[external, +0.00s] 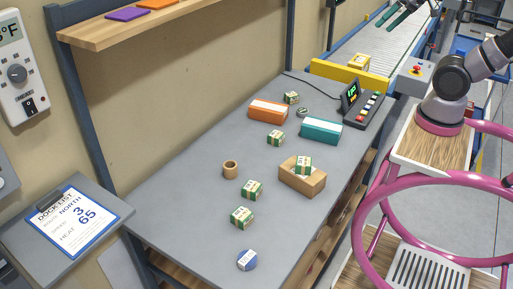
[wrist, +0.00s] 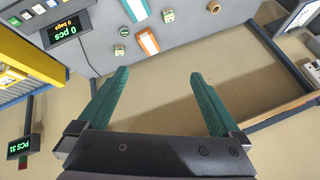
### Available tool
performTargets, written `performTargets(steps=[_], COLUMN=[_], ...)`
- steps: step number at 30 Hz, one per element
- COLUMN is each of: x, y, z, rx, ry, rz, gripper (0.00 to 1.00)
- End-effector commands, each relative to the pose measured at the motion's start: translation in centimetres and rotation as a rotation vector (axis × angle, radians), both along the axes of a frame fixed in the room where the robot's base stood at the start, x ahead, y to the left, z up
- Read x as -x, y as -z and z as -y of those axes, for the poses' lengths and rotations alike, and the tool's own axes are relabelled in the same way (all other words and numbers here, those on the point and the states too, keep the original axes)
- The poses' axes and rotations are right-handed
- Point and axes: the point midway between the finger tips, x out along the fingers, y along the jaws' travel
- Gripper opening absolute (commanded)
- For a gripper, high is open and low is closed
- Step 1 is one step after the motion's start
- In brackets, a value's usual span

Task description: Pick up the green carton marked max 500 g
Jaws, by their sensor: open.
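Several small green-and-cream cartons are on the grey table (external: 190,212). One carton (external: 291,97) is at the back by the orange-and-white box, one (external: 275,138) is in the middle, and two, a nearer (external: 242,217) and a farther (external: 252,189), are toward the front. Another carton (external: 304,165) sits on top of a brown cardboard box (external: 301,181). Their markings are too small to read, so I cannot tell which says max 500 g. My gripper (external: 408,14) is open and empty, high above the conveyor. In the wrist view, its green fingers (wrist: 159,76) are spread, with cartons (wrist: 119,49) (wrist: 168,16) beyond.
A counter display (external: 352,96) and yellow barrier (external: 349,75) stand at the back. A wooden shelf (external: 150,27) overhangs the wall side.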

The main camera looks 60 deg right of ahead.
Motion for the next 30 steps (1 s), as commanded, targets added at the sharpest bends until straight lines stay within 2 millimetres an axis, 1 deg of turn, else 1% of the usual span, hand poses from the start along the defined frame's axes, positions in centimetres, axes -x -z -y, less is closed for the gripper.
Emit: performTargets(steps=[3,5,8,11,12,14,15,17,18,20,21,23,24,26,27,29,30], x=[-0.1,-0.5,-2.1,-5.0,-6.4,-8.6,-10.0,-12.2,-13.5,-15.5,-16.8,-18.6,-19.7,-21.3,-22.2,-23.5,-24.2], y=[0.0,-0.1,-0.2,-0.3,-0.2,0.2,0.5,1.2,1.8,2.8,3.6,5.1,6.2,8.0,9.4,11.6,13.2], z=[0.0,-0.2,-1.1,-2.8,-3.7,-5.2,-6.3,-8.0,-9.2,-11.1,-12.4,-14.5,-15.9,-18.1,-19.6,-21.9,-23.5], rx=[-0.002,-0.011,-0.051,-0.12,-0.151,-0.198,-0.229,-0.271,-0.296,-0.333,-0.356,-0.387,-0.404,-0.43,-0.445,-0.464,-0.473], ry=[0.001,0.003,0.019,0.053,0.071,0.102,0.124,0.158,0.183,0.22,0.247,0.288,0.317,0.36,0.391,0.439,0.472], rz=[-0.001,-0.007,-0.038,-0.093,-0.12,-0.164,-0.194,-0.237,-0.268,-0.314,-0.345,-0.393,-0.425,-0.471,-0.503,-0.549,-0.58], gripper=[1.0,1.0,1.0,1.0,1.0,1.0,1.0,1.0,1.0,1.0,1.0,1.0,1.0,1.0,1.0,1.0,1.0])
